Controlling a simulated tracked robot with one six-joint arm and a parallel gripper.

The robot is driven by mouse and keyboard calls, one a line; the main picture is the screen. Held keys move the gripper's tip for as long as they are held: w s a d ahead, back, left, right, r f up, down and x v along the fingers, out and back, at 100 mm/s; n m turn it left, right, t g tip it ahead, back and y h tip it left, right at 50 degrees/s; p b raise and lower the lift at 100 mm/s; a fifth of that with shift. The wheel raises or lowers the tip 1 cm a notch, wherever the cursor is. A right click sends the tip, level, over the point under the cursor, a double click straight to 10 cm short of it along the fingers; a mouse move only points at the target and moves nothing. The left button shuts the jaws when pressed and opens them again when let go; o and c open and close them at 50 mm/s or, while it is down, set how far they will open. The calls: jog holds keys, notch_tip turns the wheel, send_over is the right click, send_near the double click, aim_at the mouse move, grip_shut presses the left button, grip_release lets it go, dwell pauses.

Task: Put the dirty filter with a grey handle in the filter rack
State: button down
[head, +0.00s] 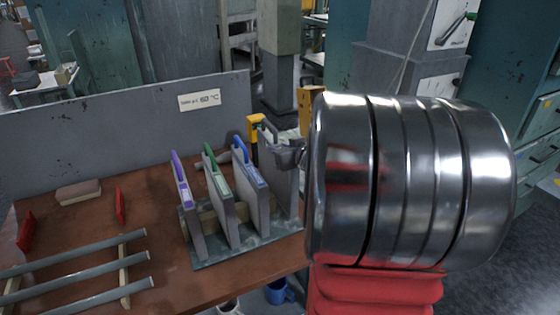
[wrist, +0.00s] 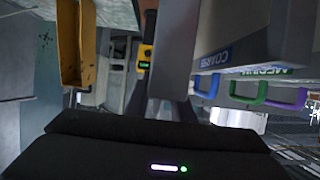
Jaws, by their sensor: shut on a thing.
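The filter rack (head: 213,262) stands on the bench and holds filters with purple (head: 181,178), green (head: 216,172) and blue (head: 248,166) handles. My gripper (head: 287,150) is at the rack's right end, shut on the grey-handled filter (head: 284,190). That filter is upright beside the blue-handled one, over the rack's right end. Its lower edge is partly hidden, so I cannot tell whether it rests in a slot. In the wrist view a grey panel (wrist: 173,45) runs up from my gripper (wrist: 160,110), whose fingertips are hard to make out.
A yellow device (head: 256,128) and an upright grey panel (head: 100,125) stand behind the rack. A blue mug (head: 279,292) is below the bench edge.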

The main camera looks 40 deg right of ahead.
jog(key=shift+f, duration=1.85)
jog(key=c, duration=1.5)
grip_release()
jog(key=shift+c, duration=0.2)
jog(key=v, duration=1.2)
jog(key=shift+w, duration=0.1)
